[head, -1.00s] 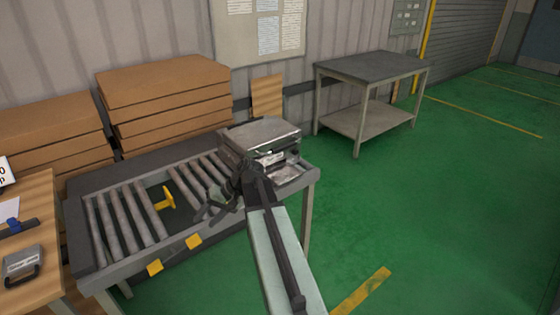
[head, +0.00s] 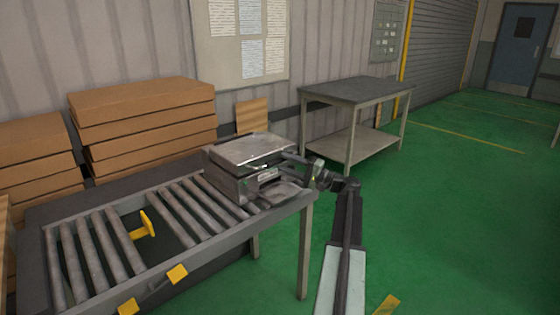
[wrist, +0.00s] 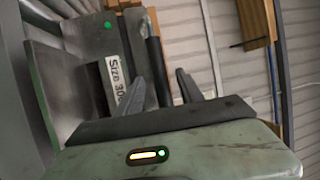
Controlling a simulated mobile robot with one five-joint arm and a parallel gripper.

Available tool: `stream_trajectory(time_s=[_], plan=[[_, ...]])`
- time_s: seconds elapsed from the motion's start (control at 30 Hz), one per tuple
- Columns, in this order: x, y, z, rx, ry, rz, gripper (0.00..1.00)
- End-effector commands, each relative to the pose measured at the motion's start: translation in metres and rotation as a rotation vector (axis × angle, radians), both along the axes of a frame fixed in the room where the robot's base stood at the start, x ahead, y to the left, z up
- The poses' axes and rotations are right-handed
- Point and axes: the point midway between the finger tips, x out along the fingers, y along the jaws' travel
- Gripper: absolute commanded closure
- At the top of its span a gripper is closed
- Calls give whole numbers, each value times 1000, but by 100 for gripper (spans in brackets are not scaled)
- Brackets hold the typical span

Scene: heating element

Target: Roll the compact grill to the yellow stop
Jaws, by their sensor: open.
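The compact grill (head: 250,152), a grey metal box with a flat lid and a front tray, sits at the right end of the roller table (head: 282,212). The yellow stop (head: 146,225) stands among the rollers to its left, with bare rollers between them. My gripper (head: 300,162) is at the grill's right side, its fingers pointing toward it. In the wrist view, my gripper (wrist: 160,88) is open, with a dark bar of the grill (wrist: 85,85) near the fingers. Whether they touch it I cannot tell. A "Size 30" label shows on the grill.
Stacked brown cardboard boxes (head: 145,120) stand behind the roller table. A grey two-level table (head: 355,90) stands to the right at the back. Green floor (head: 450,220) is clear on the right. Yellow tabs (head: 177,274) mark the table's front edge.

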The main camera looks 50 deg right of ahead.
Motion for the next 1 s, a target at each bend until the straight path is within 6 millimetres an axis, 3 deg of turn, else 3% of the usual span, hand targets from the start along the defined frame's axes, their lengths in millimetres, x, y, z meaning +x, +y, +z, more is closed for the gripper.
stream_trajectory(time_s=[0.2,0.5,0.67,1.0], plan=[[28,9,6,1,0,1,56],[31,10,6,0,1,-1,56],[31,10,6,0,1,-1,98],[30,10,6,0,2,-2,100]])
